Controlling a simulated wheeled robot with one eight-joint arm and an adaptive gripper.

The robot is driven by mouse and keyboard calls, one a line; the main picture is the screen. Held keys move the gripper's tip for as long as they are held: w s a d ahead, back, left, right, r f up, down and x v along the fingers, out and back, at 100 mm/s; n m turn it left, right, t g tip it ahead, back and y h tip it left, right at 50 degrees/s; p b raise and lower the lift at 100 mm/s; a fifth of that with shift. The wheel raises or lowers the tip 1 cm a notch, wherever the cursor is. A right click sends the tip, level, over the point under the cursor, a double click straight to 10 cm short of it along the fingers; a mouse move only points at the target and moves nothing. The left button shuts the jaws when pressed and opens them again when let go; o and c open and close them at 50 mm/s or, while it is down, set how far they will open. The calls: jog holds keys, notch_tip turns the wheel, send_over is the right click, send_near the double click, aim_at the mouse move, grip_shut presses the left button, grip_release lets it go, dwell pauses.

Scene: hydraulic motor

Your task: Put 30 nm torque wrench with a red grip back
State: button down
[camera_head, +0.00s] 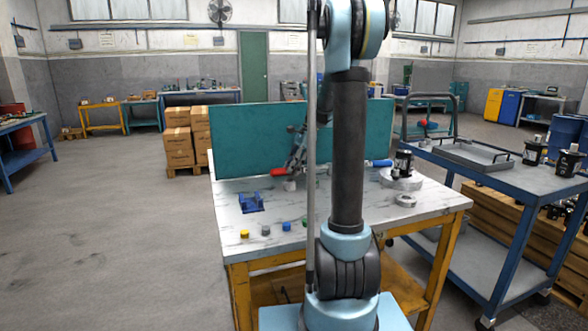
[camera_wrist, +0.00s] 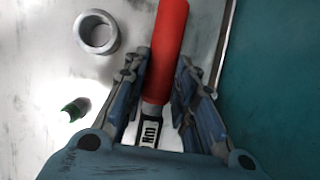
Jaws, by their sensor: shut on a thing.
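The torque wrench with a red grip (camera_head: 279,172) is at my gripper, over the back left part of the workbench (camera_head: 330,190). In the wrist view its red grip (camera_wrist: 168,45) runs between the fingers, with an "Nm" label (camera_wrist: 150,132) nearer the palm. My gripper (camera_head: 292,170) is shut on the wrench; its fingers (camera_wrist: 161,75) lie on both sides of it. The wrench's far end is hidden or out of the wrist view. A blue grip (camera_head: 380,163) shows behind my arm, to its right; the rest of that tool is hidden.
A teal panel (camera_head: 250,135) stands along the bench's back edge, close to my gripper. A blue holder (camera_head: 250,203), several small coloured caps (camera_head: 286,226), a grey ring (camera_head: 405,200) and a black motor (camera_head: 403,163) are on the bench. A cart (camera_head: 500,170) stands right.

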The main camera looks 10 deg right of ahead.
aim_at(305, 167)
jog(key=c, duration=1.3)
grip_release()
jog(key=shift+r, duration=0.1)
jog(key=v, duration=1.2)
jog(key=shift+s, duration=0.15)
